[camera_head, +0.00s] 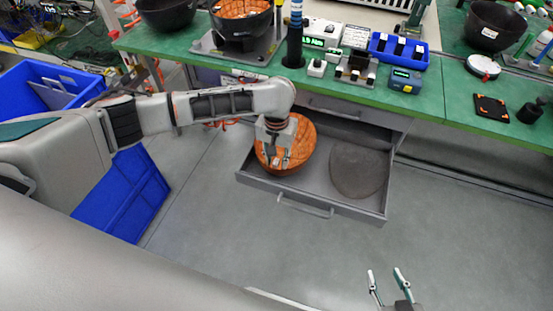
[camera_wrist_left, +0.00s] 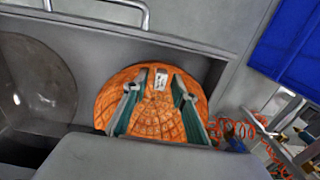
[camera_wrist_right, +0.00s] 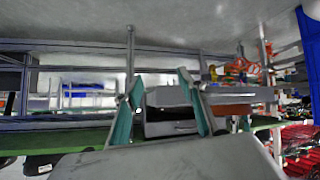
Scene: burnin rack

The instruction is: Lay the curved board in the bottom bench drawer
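The curved board, round and orange with a grid pattern and a small white label, is in the left part of the open bottom bench drawer; the board shows in the head view (camera_head: 304,142) and the left wrist view (camera_wrist_left: 160,118). The drawer (camera_head: 311,195) is pulled out below the bench. My left gripper (camera_head: 279,163) is over the board, its fingers apart on either side of the label in the left wrist view (camera_wrist_left: 159,84). I cannot tell whether its fingertips touch the board. My right gripper (camera_head: 384,271) is open and empty, low in front of the drawer.
A dark grey round piece (camera_head: 358,170) lies in the drawer's right part. Blue bins (camera_head: 125,195) stand at the left. The green bench top (camera_head: 440,103) above holds bowls, a blue tray (camera_head: 399,50) and small devices. The floor in front of the drawer is clear.

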